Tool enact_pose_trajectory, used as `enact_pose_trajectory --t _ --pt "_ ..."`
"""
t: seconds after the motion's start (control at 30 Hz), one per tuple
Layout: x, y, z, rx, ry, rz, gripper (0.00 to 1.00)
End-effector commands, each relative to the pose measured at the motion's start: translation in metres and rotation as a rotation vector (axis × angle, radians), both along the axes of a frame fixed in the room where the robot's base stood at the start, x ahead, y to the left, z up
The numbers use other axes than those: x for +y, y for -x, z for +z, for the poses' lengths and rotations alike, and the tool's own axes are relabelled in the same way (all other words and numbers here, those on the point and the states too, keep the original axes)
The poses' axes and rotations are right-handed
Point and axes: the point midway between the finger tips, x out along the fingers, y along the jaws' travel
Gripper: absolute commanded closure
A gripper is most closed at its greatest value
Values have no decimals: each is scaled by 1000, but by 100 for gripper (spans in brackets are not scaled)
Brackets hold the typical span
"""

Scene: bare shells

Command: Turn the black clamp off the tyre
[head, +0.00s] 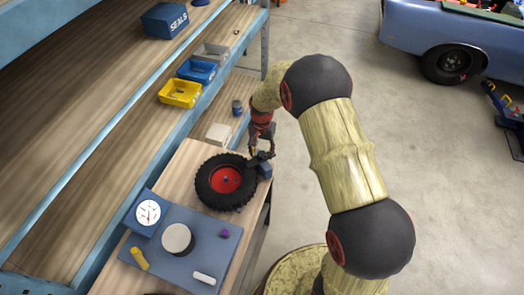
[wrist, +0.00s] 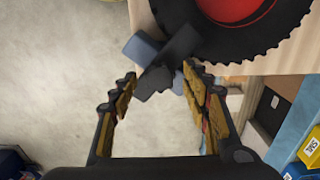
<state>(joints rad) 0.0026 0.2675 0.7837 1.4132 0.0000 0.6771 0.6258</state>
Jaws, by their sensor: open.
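The tyre (head: 209,169) with a red hub lies flat on the wooden bench; its tread (wrist: 245,52) fills the top of the wrist view. The black clamp (head: 257,160) sits at the tyre's right edge, partly hidden by my gripper in the head view. In the wrist view the clamp (wrist: 178,48) is a dark angled bar reaching over the tread, beside a blue-grey block (wrist: 141,47). My gripper (head: 261,152) is open just above the clamp. In the wrist view the clamp's near end lies ahead of and between the fingertips (wrist: 160,78); I cannot tell whether they touch.
A blue mat (head: 208,255) holds a dial gauge (head: 149,213), a round white-topped part (head: 178,239), a yellow-handled tool (head: 139,258) and a purple block (head: 226,233). Shelves with yellow (head: 180,93) and blue bins (head: 197,71) stand left. Open floor lies right.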

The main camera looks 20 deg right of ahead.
Motion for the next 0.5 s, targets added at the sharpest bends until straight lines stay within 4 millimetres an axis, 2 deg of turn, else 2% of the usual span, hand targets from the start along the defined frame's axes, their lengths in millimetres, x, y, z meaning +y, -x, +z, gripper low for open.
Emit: enact_pose_trajectory --t 0.17,0.5 --pt "0 0 0 0 0 0 53" --pt "0 0 0 0 0 0 72"
